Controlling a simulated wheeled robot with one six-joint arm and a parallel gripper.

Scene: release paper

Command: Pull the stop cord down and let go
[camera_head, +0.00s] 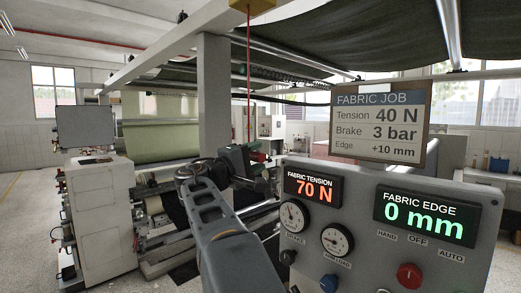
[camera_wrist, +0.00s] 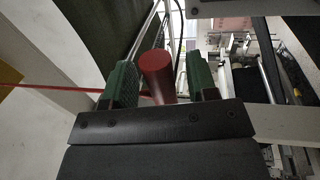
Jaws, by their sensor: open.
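The stop cord (camera_head: 248,80) is a thin red line hanging from a yellow box (camera_head: 249,4) at the top of the head view. Its lower end meets my gripper (camera_head: 250,160), which largely hides it there. In the wrist view, the cord (camera_wrist: 50,88) runs in from the left to a red cylindrical handle (camera_wrist: 156,72). The handle lies between the two green-padded fingers of my gripper (camera_wrist: 161,84). The fingers are open, with a visible gap on the handle's right side; contact on the left is hard to tell.
A grey control panel (camera_head: 350,262) with gauges, knobs and displays reading 70 N and 0 mm stands close on the right. A fabric job sign (camera_head: 380,124) is above it. A grey post (camera_head: 214,95) and a fabric machine (camera_head: 160,125) stand behind and left.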

